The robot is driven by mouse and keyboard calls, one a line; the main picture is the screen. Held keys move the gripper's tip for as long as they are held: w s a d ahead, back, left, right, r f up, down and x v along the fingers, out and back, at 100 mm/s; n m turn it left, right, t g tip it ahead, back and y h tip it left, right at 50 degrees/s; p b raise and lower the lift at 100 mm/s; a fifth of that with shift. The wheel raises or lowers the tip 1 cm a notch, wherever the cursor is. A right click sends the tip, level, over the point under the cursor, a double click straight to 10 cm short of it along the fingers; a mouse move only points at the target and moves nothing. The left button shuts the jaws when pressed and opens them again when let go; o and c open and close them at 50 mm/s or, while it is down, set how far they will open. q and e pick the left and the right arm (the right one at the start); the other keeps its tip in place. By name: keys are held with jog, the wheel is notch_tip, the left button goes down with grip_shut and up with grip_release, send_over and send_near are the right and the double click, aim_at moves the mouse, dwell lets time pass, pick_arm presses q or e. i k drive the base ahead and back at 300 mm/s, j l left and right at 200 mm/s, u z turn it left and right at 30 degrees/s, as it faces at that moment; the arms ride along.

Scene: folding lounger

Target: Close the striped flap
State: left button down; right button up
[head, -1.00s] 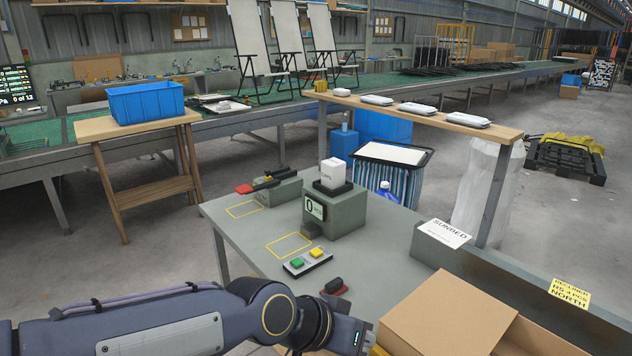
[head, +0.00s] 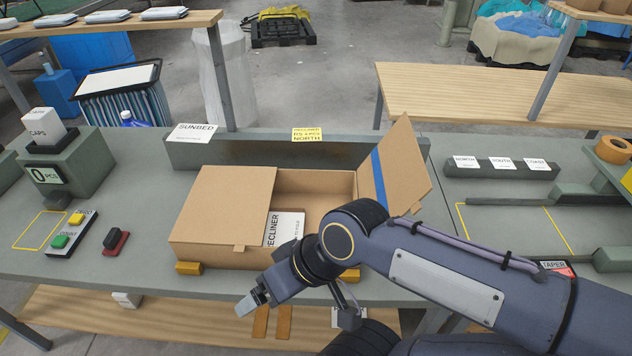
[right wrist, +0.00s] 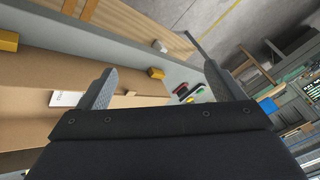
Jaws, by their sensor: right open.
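A cardboard box (head: 215,252) stands on the grey table. Its left flap (head: 222,200) lies closed over the left half. Its right flap, the striped flap (head: 408,165), stands up and leans outward, with a blue stripe on its inner face near the hinge. A white booklet (head: 284,229) lies inside the uncovered part. My right gripper (head: 252,302) is in front of the box, low and left of the flap, apart from it. In the right wrist view my right gripper (right wrist: 158,85) is open and empty, with cardboard beside its left finger. My left gripper is not in view.
Yellow blocks (head: 189,268) sit at the box's front corners. A grey ledge with a SUNBED card (head: 195,133) runs behind the box. A button panel (head: 70,233) and a red-based black switch (head: 115,240) are to the left.

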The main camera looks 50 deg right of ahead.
aim_at(394, 175)
jog(key=k+z, duration=0.1)
jog(key=z, duration=2.15)
